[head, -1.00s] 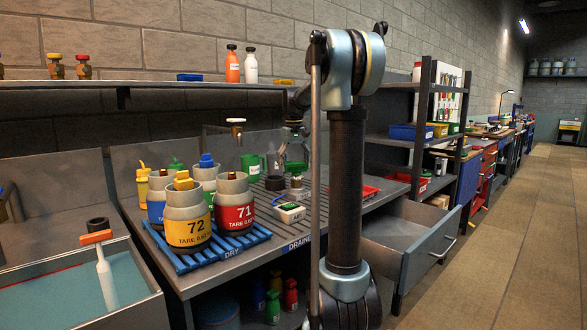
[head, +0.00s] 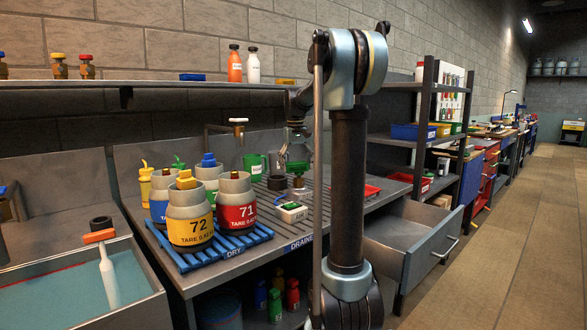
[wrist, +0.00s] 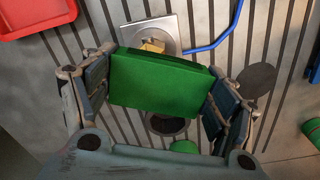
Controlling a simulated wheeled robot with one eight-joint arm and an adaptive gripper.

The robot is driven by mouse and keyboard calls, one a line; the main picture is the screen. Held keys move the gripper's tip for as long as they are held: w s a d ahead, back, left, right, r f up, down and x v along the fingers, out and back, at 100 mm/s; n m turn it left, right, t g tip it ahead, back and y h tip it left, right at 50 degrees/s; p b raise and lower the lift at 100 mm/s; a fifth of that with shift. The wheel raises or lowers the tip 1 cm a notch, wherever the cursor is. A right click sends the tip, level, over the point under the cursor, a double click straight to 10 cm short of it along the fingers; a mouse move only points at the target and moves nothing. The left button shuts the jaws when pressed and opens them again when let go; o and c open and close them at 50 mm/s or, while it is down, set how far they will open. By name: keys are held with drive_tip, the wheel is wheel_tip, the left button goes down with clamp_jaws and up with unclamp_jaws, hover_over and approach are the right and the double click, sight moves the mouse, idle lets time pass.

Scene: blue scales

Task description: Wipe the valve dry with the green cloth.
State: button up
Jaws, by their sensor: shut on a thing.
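My gripper (head: 297,158) hangs over the ribbed drainer top at the back of the bench. It is shut on the green cloth (wrist: 160,82), which looks like a thick folded block between the two fingers in the wrist view. The cloth also shows as a green patch under the gripper in the head view (head: 297,168). A small brass piece (wrist: 152,46), which looks like the valve, sits on a square metal plate (wrist: 172,27) just beyond the cloth. The cloth hides part of it. I cannot tell whether they touch.
A red tray (wrist: 35,15) lies beside the plate. An open drawer (head: 408,240) juts out at right.

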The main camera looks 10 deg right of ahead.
drive_tip(key=shift+w+d, duration=0.1)
drive_tip(key=shift+d, duration=0.15)
drive_tip(key=shift+r, duration=2.45)
